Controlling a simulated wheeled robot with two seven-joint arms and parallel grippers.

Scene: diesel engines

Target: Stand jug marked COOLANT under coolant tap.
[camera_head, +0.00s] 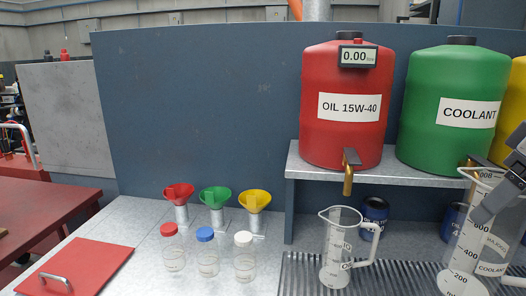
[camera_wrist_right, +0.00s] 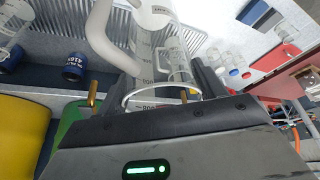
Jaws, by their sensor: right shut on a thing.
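A tall clear jug marked COOLANT (camera_head: 460,262) is at the right of the head view, in front of the shelf. My right gripper (camera_head: 483,212) is shut on it near its upper part. In the right wrist view the jug (camera_wrist_right: 152,62) stands between the fingers. The coolant tap (camera_head: 471,161) is under the green COOLANT tank (camera_head: 459,95), mostly hidden behind the jug's rim. I cannot tell whether the jug's base touches the grille (camera_head: 302,272). My left gripper is not in view.
A second clear jug (camera_head: 337,262) stands below the brass tap (camera_head: 348,178) of the red OIL 15W-40 tank (camera_head: 342,135). Blue cans (camera_head: 374,212) stand under the shelf (camera_head: 300,165). Funnels and lidded sample jars (camera_head: 207,258) are to the left.

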